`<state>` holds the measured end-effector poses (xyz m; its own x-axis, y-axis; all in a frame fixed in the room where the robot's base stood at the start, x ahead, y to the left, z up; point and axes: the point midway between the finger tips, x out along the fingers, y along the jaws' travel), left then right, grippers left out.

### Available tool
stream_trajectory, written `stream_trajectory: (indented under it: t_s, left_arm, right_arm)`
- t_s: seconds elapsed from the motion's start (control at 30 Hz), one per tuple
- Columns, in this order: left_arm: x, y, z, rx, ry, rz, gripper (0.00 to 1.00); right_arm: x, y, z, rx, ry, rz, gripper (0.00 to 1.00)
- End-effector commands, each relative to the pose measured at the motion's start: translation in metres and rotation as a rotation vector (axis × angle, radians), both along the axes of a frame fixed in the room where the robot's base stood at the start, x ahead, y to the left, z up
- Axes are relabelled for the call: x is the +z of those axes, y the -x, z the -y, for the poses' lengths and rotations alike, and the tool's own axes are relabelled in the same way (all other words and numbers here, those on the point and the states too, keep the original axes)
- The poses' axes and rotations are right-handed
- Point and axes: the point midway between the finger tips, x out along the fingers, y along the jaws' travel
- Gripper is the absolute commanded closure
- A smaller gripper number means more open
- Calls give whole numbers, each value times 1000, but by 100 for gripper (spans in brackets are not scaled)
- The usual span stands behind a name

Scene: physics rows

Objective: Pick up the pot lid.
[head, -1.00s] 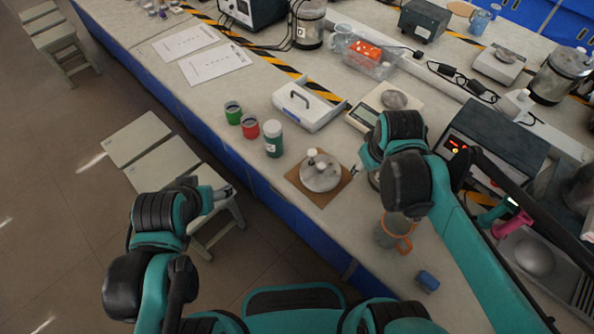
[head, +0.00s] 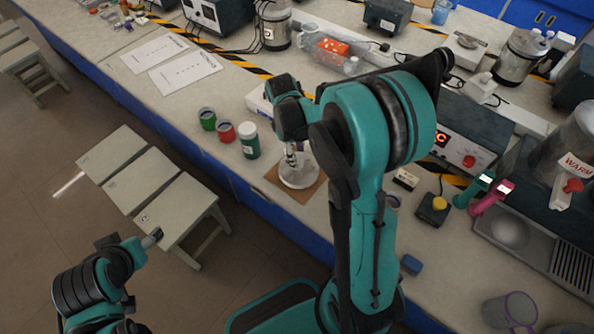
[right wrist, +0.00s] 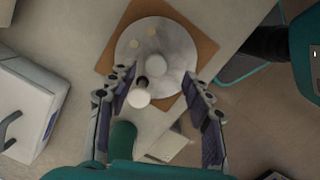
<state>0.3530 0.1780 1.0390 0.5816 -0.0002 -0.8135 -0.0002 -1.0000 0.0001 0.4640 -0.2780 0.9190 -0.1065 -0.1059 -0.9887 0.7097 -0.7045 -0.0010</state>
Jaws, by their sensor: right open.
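The pot lid (head: 299,178) is a round, pale grey disc lying flat on a brown square board (head: 274,178) near the bench's front edge.
A white-and-green jar (head: 250,141), a red cup (head: 226,131) and a green cup (head: 207,119) stand left of the lid. A white box (right wrist: 25,100) lies close by. A blue block (head: 411,264) lies at the front right. Stools (head: 180,215) stand before the bench.

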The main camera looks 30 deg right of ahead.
Motion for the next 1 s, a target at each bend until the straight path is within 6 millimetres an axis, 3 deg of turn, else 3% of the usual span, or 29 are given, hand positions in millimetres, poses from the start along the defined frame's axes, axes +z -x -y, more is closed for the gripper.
stream_trajectory:
  t_s: [0.23, 0.47, 0.5, 0.7, 1.0]
  left_arm:
    - [-20, 0, 0, 0, 0, 0, 30]
    - [-19, 0, 0, 0, 0, 0, 30]
    - [-19, 0, 0, 0, 0, 0, 30]
    - [-19, 0, 0, 0, 0, 0, 30]
    - [-19, 0, 0, 0, 0, 0, 30]
  right_arm:
    - [-40, -3, 5, -1, 1, 1, 50]
    - [-42, -2, 5, -1, 0, 2, 50]
    - [-42, -2, 5, -1, 0, 2, 52]
    - [-42, -2, 5, -1, 0, 2, 100]
    - [-41, -2, 5, -1, 0, 2, 100]
